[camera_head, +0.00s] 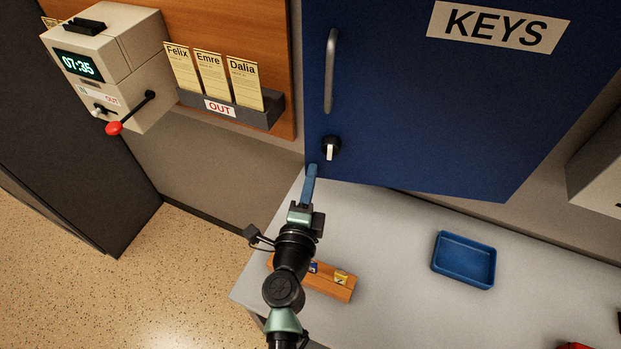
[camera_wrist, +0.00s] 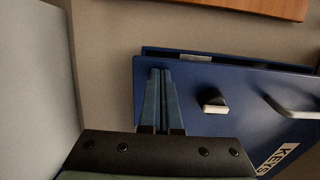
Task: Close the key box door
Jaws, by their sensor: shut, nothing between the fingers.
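The blue key box door (camera_head: 420,110) fills the upper right of the head view, with a KEYS label (camera_head: 498,26), a grey bar handle (camera_head: 330,72) and a black lock with a pale turn piece (camera_head: 331,149). The door (camera_wrist: 240,95) also shows in the wrist view. Behind its edge there is a narrow dark gap with a pale plate (camera_wrist: 195,57), so it looks slightly ajar. My gripper (camera_head: 312,168) is shut and empty at the door's lower left corner, below the lock. Its blue fingertips (camera_wrist: 160,72) overlap the door face; I cannot tell whether they touch.
A grey counter (camera_head: 390,225) lies below, with a blue tray (camera_head: 464,260) and a wooden block with small tags (camera_head: 341,283). Left of the box are a card rack (camera_head: 235,106) and a time clock (camera_head: 105,60) with a red-knobbed lever. Floor is clear at lower left.

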